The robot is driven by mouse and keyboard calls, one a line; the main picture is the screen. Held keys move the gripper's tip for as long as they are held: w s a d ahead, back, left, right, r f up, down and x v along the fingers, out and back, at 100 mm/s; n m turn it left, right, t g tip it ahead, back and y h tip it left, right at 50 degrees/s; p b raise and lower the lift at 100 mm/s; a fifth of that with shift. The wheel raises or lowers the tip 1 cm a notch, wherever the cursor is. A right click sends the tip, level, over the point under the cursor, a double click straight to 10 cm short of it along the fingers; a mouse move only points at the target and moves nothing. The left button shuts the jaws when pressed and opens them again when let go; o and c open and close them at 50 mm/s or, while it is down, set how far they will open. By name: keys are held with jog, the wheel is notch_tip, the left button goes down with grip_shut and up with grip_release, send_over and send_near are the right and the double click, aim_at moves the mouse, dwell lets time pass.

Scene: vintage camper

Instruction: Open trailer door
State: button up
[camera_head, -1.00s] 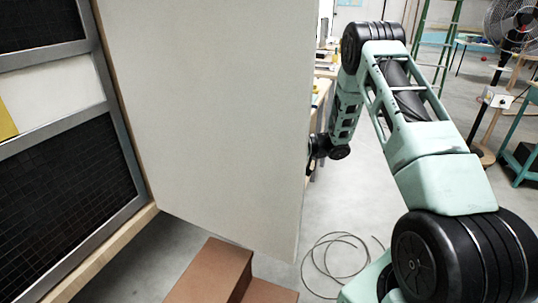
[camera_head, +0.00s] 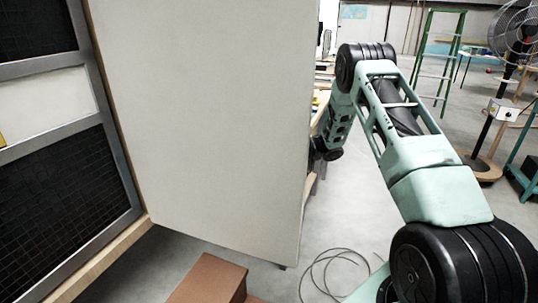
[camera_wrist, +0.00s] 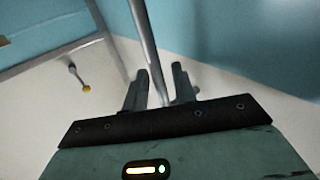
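The trailer door (camera_head: 205,110) is a large pale panel in the middle of the head view, standing out at an angle from a metal-framed part with dark mesh panes at the left. My arm reaches along its right edge, with the wrist (camera_head: 325,148) beside that edge. My gripper's fingers are hidden behind the door in the head view. In the wrist view my gripper (camera_wrist: 162,88) has its two fingers apart, with a slim metal bar (camera_wrist: 144,38) running between them. Whether the fingers touch the bar cannot be told.
Brown steps (camera_head: 208,280) stand on the floor below the door. A cable (camera_head: 335,270) lies coiled on the floor to their right. A green ladder (camera_head: 440,60) and a fan (camera_head: 515,30) stand at the back right. Grey floor is open there.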

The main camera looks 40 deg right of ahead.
jog(key=shift+d+f, duration=0.1)
jog(key=b+v, duration=0.3)
jog(key=v, duration=1.4)
jog(key=shift+d, duration=0.15)
jog(key=shift+s, duration=0.15)
